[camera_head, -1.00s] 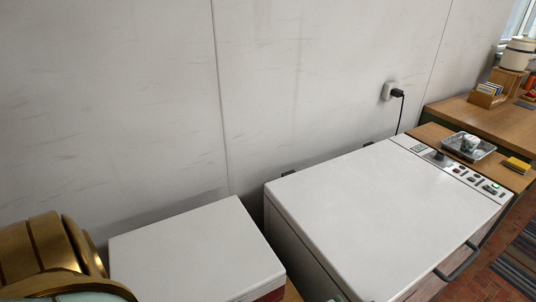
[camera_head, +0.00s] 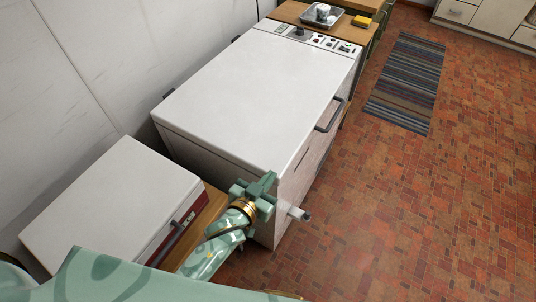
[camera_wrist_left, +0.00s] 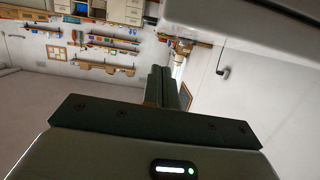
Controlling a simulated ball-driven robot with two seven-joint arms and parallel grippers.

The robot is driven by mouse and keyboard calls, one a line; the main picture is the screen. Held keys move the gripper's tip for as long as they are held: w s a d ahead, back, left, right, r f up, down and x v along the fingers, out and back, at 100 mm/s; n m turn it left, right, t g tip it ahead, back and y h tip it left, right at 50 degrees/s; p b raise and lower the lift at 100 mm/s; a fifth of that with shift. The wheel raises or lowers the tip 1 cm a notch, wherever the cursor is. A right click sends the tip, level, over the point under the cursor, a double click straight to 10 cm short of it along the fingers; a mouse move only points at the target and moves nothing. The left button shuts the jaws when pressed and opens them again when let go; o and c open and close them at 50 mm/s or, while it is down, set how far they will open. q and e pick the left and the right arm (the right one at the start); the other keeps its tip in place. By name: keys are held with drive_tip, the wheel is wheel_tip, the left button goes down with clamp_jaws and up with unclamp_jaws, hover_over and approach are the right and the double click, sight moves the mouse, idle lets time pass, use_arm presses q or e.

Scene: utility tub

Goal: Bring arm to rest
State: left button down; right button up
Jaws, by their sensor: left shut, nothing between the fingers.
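My left arm comes in from the lower left of the head view, in mint green with gold bands. Its left gripper (camera_head: 266,184) is at the front corner of the large white tub, in front of its near side in the picture. Whether it touches the tub I cannot tell. In the left wrist view the two dark fingers (camera_wrist_left: 167,88) are together with nothing between them. My right gripper is in neither view.
The large white tub (camera_head: 245,95) has a dark side handle (camera_head: 329,115) and a control panel. A smaller white-lidded box (camera_head: 110,205) stands on a wooden top at left. A metal tray (camera_head: 322,15) sits beyond. Brick floor (camera_head: 430,210) is open at right, with a striped rug (camera_head: 407,82).

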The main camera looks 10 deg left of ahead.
use_arm(q)
drive_tip(key=v, duration=0.5)
drive_tip(key=s+a+f+g+y, duration=0.1)
drive_tip(key=s+a+f+g, duration=0.1)
drive_tip(key=s+f, duration=0.35)
drive_tip(key=s+a+f+g+y, duration=0.1)
drive_tip(key=s+a+f+g, duration=0.15)
drive_tip(key=f, duration=0.65)
drive_tip(key=s+a+f+g+y, duration=0.1)
drive_tip(key=s+f+g, duration=0.1)
drive_tip(key=s+f, duration=0.45)
drive_tip(key=s+a+f+g+y+b, duration=0.1)
drive_tip(key=s+a+f+g, duration=0.2)
drive_tip(key=s+a+f, duration=0.2)
drive_tip(key=s+a+f+g+y, duration=0.1)
drive_tip(key=s+a+f+g, duration=0.3)
drive_tip(key=s+f, duration=0.7)
drive_tip(key=s+a, duration=0.1)
drive_tip(key=s, duration=0.4)
drive_tip(key=shift+s+a+n+b, duration=0.25)
drive_tip(key=shift+a+n+b, duration=0.05)
drive_tip(key=shift+a+b, duration=0.1)
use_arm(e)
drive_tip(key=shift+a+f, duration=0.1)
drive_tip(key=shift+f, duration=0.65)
